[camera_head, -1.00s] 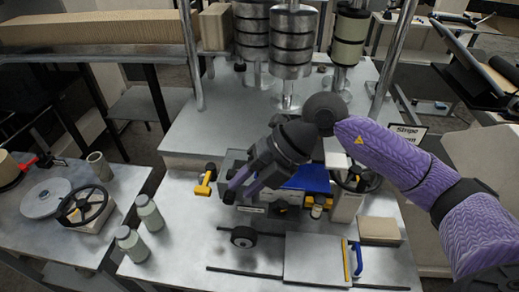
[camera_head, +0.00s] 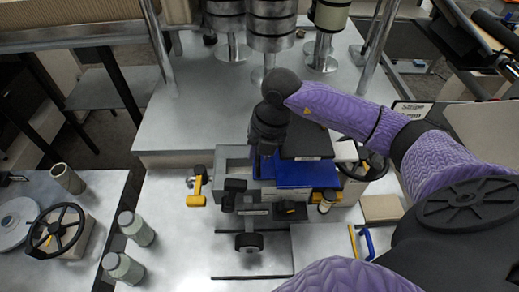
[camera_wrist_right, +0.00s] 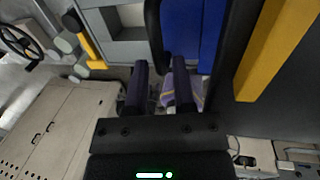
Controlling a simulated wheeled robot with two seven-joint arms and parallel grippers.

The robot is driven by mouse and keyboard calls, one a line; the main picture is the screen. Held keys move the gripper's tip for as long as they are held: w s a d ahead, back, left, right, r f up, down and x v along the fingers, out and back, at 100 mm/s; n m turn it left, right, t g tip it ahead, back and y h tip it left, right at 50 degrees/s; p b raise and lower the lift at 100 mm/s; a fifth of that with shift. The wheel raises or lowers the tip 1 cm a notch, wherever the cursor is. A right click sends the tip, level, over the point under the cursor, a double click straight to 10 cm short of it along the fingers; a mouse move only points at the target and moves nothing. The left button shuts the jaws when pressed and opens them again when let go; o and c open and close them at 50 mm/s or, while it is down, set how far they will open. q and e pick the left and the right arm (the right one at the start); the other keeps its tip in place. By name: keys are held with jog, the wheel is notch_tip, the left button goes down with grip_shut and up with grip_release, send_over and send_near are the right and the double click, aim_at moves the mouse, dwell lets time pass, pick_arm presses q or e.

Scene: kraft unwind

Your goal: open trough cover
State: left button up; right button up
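A grey trough unit (camera_head: 232,160) with a blue inner part (camera_head: 290,172) stands on the metal table in the head view. A dark flat panel (camera_head: 307,142), possibly the cover, is above the blue part; I cannot tell whether it is attached. My right gripper (camera_head: 262,168) points down at the panel's left side. In the right wrist view, its two fingers (camera_wrist_right: 160,85) are apart with a gap between them and no clear object held. The blue part (camera_wrist_right: 190,30) lies beyond the fingers, and a dark surface with a yellow bar (camera_wrist_right: 275,45) is close on the right. My left gripper is not visible.
A yellow handle (camera_head: 197,188) stands left of the trough and a black handwheel (camera_head: 372,165) right. Two pale bottles (camera_head: 135,228) stand at the left front. Steel rollers (camera_head: 271,25) rise behind. The grey platform behind the trough has clear room.

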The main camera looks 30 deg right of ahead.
jog(key=shift+c, duration=0.2)
grip_shut()
jog(key=shift+w, duration=0.15)
dwell(1.2)
